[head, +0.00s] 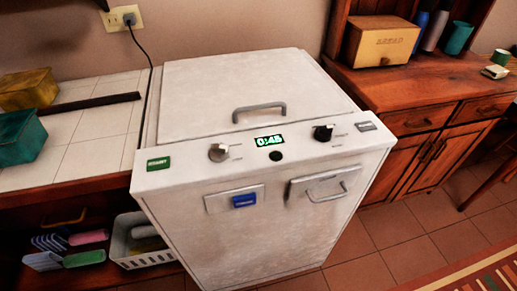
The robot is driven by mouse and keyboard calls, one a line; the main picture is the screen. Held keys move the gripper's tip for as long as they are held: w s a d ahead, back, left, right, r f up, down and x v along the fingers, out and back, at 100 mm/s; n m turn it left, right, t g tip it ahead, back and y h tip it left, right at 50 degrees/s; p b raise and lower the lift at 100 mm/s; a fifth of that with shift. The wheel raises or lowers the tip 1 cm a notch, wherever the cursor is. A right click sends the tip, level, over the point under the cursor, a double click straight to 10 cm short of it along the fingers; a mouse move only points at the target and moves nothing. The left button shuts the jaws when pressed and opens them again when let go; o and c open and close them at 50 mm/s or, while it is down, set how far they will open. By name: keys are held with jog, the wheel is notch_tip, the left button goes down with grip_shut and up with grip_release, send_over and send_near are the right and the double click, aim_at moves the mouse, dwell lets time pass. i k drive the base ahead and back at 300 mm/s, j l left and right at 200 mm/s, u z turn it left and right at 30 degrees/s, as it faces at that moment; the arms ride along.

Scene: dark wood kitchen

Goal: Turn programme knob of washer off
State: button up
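The washer (225,85) is a white top-lidded machine in the middle of the head view. Small marks beside each knob are too small to read, so I cannot tell which is the programme knob. A lit green display (269,140) between them seems to read 0:45. A small dark round button (276,156) sits below it. A green label (158,163) is at the panel's left end. My gripper is not in view.
A grey lid handle (259,110), a drawer handle (327,189) and a blue tab (243,200) are on the washer. A tiled counter (100,120) stands left, a wooden cabinet (430,90) right. A black cord (140,45) hangs behind. Floor at front right is clear.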

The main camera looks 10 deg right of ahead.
aim_at(322, 134)
jog(key=k+l+u, duration=0.15)
jog(key=u, duration=0.2)
jog(key=k+l+u, duration=0.1)
jog(key=k+u, duration=0.6)
jog(key=i, duration=0.1)
